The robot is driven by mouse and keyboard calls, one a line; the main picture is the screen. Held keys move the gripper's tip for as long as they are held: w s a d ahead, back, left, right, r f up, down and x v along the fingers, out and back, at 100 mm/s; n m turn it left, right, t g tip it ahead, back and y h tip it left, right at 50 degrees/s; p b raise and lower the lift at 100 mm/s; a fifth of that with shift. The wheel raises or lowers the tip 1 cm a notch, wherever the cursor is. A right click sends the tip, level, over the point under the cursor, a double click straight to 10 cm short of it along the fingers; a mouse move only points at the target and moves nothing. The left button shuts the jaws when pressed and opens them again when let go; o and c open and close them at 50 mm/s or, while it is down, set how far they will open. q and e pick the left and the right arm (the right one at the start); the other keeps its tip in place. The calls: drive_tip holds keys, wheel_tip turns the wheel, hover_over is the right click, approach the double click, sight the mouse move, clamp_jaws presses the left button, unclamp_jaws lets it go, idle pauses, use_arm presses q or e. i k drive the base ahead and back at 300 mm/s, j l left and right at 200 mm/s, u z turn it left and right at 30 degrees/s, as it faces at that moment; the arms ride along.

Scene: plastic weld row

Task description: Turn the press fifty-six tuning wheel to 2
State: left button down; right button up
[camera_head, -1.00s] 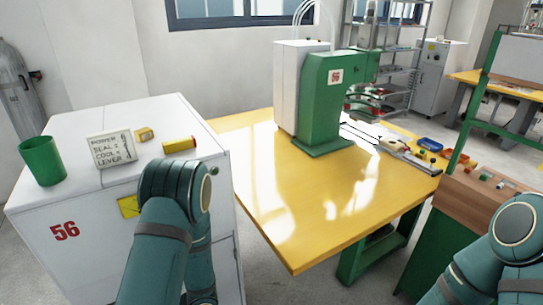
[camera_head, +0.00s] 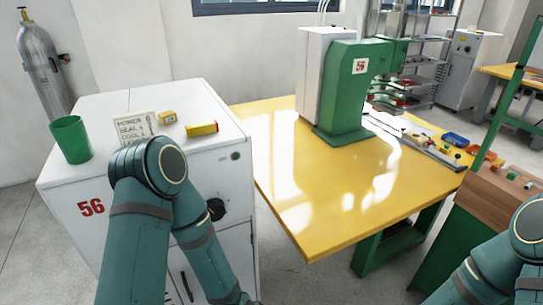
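The white cabinet (camera_head: 60,190) marked with a red 56 stands at the left in the head view. A round black knob (camera_head: 216,208) sits on its front face, partly hidden by my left arm; it may be the tuning wheel. I cannot read any scale or number on it. My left arm's elbow and forearm cross in front of the cabinet, and the forearm runs down past the knob to the bottom edge. My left gripper is out of view. My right arm shows only at the lower right corner, and its gripper is out of view.
A yellow table (camera_head: 300,215) with a green press (camera_head: 350,90) marked 56 is to the right.

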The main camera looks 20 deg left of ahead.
sight(216, 206)
drive_tip(key=j+u, duration=0.1)
drive_tip(key=u, duration=0.3)
drive_tip(key=j+u, duration=0.15)
drive_tip(key=u, duration=0.3)
